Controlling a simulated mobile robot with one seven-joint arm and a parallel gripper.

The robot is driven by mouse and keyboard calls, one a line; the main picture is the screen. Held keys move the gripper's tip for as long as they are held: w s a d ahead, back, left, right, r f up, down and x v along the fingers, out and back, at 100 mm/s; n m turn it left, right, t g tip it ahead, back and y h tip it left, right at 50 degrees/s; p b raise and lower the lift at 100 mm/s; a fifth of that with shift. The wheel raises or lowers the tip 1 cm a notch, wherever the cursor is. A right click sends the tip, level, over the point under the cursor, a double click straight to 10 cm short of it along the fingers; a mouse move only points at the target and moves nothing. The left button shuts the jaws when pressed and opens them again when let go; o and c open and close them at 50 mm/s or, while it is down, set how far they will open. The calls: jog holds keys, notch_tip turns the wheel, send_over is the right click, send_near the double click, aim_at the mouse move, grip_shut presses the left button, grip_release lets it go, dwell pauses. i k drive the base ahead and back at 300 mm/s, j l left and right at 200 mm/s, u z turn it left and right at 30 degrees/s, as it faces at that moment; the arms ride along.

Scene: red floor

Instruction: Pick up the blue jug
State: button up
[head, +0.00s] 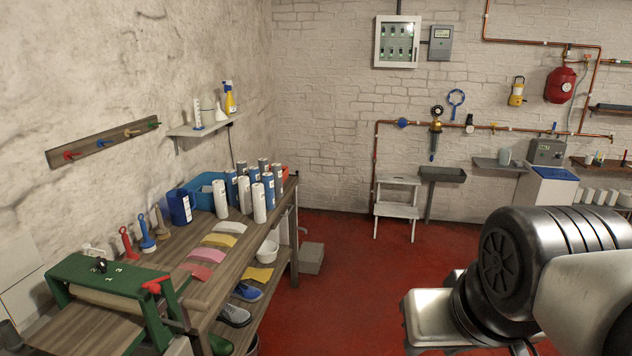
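A dark blue jug (180,206) stands upright on the wooden workbench (218,278), near the wall on the left. It is beside a light blue bin and behind the folded cloths. Its handle cannot be made out clearly. My arm fills the lower right of the head view, well away from the jug. My gripper is outside the view.
Blue and white rolls (259,203) stand in several places right of the jug, by a light blue bin (204,190). A green roller press (110,290) is at the near end. Red floor (345,270) right of the bench is mostly clear.

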aim_at(179, 205)
jog(key=i+u, duration=0.15)
jog(key=i, duration=0.35)
jog(key=i+l+u, duration=0.1)
jog(key=i, duration=0.4)
jog(key=i+l+u, duration=0.15)
jog(key=i, duration=0.35)
jog(key=i+l+u, duration=0.15)
jog(key=i+u, duration=0.25)
jog(key=i+l+u, duration=0.15)
jog(key=u, duration=0.2)
jog(key=i+l+u, duration=0.25)
jog(key=u, duration=0.15)
jog(key=i+l+u, duration=0.45)
jog(key=l, duration=0.3)
jog(key=i+l+u, duration=0.2)
jog(key=l, duration=0.2)
jog(key=i+l+u, duration=0.1)
jog(key=i+l, duration=0.15)
jog(key=l, duration=0.1)
